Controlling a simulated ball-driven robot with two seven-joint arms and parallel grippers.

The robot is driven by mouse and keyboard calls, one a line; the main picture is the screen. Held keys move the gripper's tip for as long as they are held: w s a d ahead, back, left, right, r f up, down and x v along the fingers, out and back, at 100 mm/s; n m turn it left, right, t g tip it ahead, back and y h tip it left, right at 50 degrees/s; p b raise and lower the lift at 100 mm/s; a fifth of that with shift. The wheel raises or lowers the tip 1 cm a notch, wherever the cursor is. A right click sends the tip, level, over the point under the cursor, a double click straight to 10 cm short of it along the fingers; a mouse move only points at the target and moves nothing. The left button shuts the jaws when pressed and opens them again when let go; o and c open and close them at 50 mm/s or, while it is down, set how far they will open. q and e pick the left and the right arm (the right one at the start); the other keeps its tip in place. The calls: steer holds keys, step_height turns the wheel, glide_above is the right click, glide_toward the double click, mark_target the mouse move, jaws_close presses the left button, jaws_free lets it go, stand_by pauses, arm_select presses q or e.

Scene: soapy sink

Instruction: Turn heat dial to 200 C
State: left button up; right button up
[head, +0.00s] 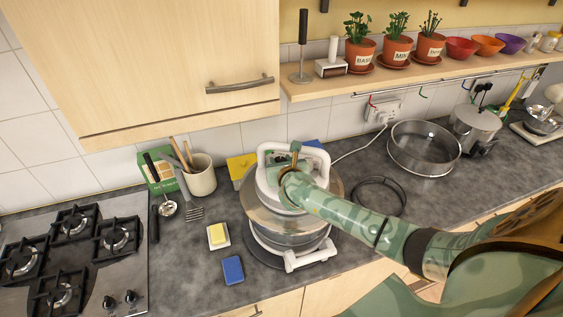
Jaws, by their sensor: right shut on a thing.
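A round steel electric cooker (262,222) with white handles stands on the dark counter in the middle of the head view. A white cord runs from behind it to the wall socket. My right arm reaches in from the right over the cooker. My right gripper (294,158) is at the cooker's back side, by the far white handle (268,149). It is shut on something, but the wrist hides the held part. I cannot make out the heat dial or its setting. My left gripper is not in view.
A gas hob (75,250) is at the left. A sponge on a dish (219,241) and a blue sponge (233,270) lie in front. A utensil crock (200,176) stands behind left. A black ring (378,194) and a steel sieve (424,148) are at the right.

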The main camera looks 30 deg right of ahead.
steer(key=shift+a+f+m+g+h+b, duration=0.15)
steer(key=shift+m+g+h+b, duration=0.1)
steer(key=shift+m+h, duration=0.3)
steer(key=shift+a+m+g+h+b, duration=0.1)
steer(key=shift+m+g+h+b, duration=0.15)
steer(key=shift+m+h, duration=0.25)
steer(key=shift+w+a+f+m+g+h+b, duration=0.1)
steer(key=shift+m+g+h+b, duration=0.4)
steer(key=shift+m+h+b, duration=0.25)
steer(key=m+g+h+b, duration=0.2)
steer(key=m+g+b, duration=0.1)
steer(key=b, duration=0.1)
steer(key=shift+w+a+h, duration=0.1)
steer(key=shift+w+h, duration=0.05)
steer(key=shift+h, duration=0.25)
steer(key=shift+m+g+h+b, duration=0.3)
steer(key=shift+m+g+b, duration=0.1)
steer(key=shift+m+b, duration=0.3)
steer(key=shift+r, duration=0.2)
steer(key=o, duration=0.7)
